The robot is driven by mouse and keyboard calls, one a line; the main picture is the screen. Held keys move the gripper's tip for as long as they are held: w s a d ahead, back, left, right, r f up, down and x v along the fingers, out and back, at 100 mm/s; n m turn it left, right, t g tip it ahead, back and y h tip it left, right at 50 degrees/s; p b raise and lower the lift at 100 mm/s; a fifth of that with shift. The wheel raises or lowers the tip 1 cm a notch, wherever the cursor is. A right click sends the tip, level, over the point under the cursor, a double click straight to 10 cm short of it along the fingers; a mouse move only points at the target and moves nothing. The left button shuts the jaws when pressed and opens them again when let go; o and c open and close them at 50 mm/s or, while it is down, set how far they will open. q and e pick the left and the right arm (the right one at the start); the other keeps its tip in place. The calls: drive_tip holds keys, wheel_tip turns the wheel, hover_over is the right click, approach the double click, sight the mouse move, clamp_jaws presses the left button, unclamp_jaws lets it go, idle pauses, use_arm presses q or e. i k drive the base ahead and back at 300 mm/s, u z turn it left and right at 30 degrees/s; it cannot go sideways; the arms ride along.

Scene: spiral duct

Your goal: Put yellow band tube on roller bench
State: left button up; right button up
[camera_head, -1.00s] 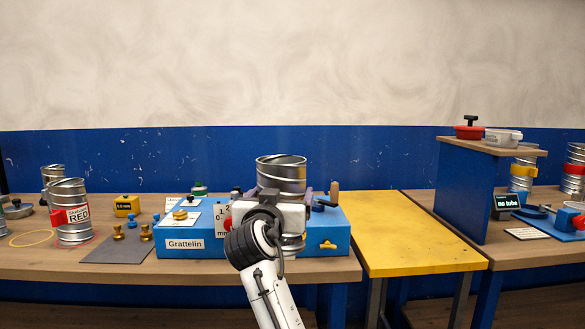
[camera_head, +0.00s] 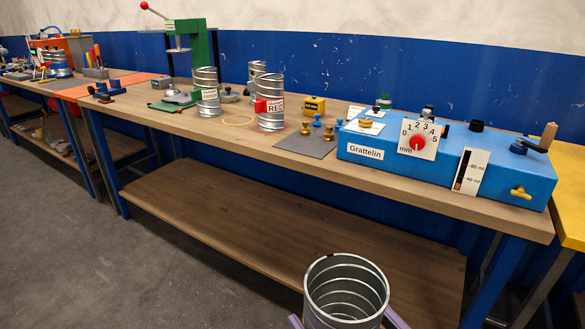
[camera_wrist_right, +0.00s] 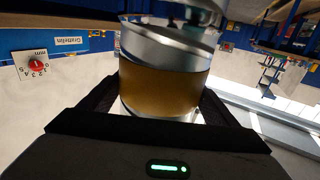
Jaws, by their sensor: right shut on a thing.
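A silver ribbed tube (camera_head: 345,290) shows at the bottom of the head view, its open end up, in front of the bench. My right gripper (camera_head: 345,318) is shut on it, with a purple finger on each side. In the right wrist view the tube has a broad amber-yellow band (camera_wrist_right: 163,90) between the dark jaws of the gripper (camera_wrist_right: 160,105). In the head view the band is hidden. I cannot identify the roller bench with certainty; an orange machine (camera_head: 72,48) with a tube in front stands at the far left. My left gripper is not in view.
The blue Grattelin box (camera_head: 450,165) stands on the wooden bench (camera_head: 240,135). A red-labelled tube (camera_head: 270,100), other tubes, a grey mat (camera_head: 305,140) and a green press (camera_head: 200,48) stand left of it. A yellow table (camera_head: 572,195) is right. Open floor lies front left.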

sight(241, 118)
drive_tip(key=u, duration=0.75)
drive_tip(key=i, duration=1.15)
drive_tip(key=u, duration=0.4)
drive_tip(key=i, duration=1.45)
drive_tip(key=z, duration=0.6)
